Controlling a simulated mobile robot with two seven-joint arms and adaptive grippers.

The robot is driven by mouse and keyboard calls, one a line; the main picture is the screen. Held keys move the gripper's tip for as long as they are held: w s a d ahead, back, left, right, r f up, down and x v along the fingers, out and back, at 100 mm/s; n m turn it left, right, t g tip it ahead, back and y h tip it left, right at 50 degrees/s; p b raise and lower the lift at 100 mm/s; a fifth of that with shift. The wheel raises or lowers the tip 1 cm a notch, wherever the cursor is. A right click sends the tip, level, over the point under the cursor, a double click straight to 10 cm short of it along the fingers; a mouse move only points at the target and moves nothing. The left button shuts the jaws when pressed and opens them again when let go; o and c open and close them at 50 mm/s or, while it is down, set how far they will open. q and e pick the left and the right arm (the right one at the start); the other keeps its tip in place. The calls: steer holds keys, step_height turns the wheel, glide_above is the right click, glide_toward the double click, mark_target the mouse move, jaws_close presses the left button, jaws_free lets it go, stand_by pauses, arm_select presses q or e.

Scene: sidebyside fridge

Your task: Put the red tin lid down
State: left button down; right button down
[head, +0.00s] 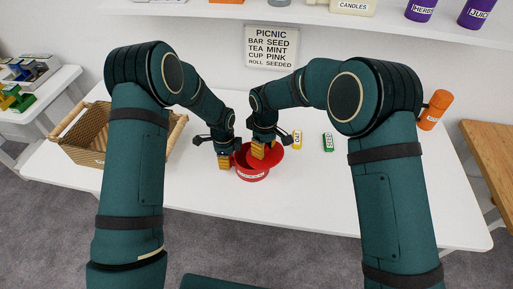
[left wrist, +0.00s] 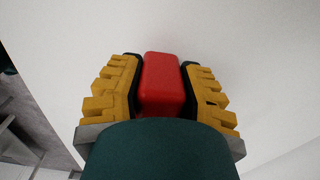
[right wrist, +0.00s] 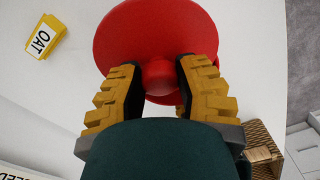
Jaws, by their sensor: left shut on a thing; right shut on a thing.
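The red tin (head: 252,175), with a white label, stands on the white table. My left gripper (head: 224,161) is at its left side. In the left wrist view that gripper (left wrist: 163,85) is shut on a red rounded block, which looks like the tin's handle. The red tin lid (head: 275,156) is a round disc, tilted over the tin's right and back side. My right gripper (head: 260,150) is shut on the lid's knob (right wrist: 158,72). The lid (right wrist: 160,30) hides most of the tin in the right wrist view; I cannot tell whether they touch.
A yellow OAT packet (head: 297,140) and a green packet (head: 328,142) lie right of the lid. An orange cylinder (head: 435,110) is farther right. A wicker basket (head: 92,152) stands at the left. A shelf (head: 225,13) runs above. The table's front right is clear.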

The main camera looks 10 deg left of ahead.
mark_target(269, 150)
steer(key=shift+d+r, duration=0.1)
steer(key=shift+d, duration=0.9)
step_height(269, 150, up, 12)
steer(key=s+d+f+m+t+y, duration=0.1)
steer(key=s+d+f+m, duration=0.3)
steer(key=d, duration=0.6)
steer(key=s+d+f+t+y, duration=0.1)
steer(key=s+d+f+y, duration=0.15)
steer(key=d+f, duration=0.5)
steer(key=shift+h, duration=0.45)
steer(key=f, duration=0.1)
steer(key=d+f, duration=0.2)
steer(key=f, duration=0.1)
steer(key=shift+s+f, duration=0.1)
steer(key=shift+s, duration=0.15)
steer(key=shift+f, duration=2.3)
steer(key=shift+f, duration=0.15)
steer(key=c, duration=0.7)
jaws_free()
steer(key=shift+c, duration=0.2)
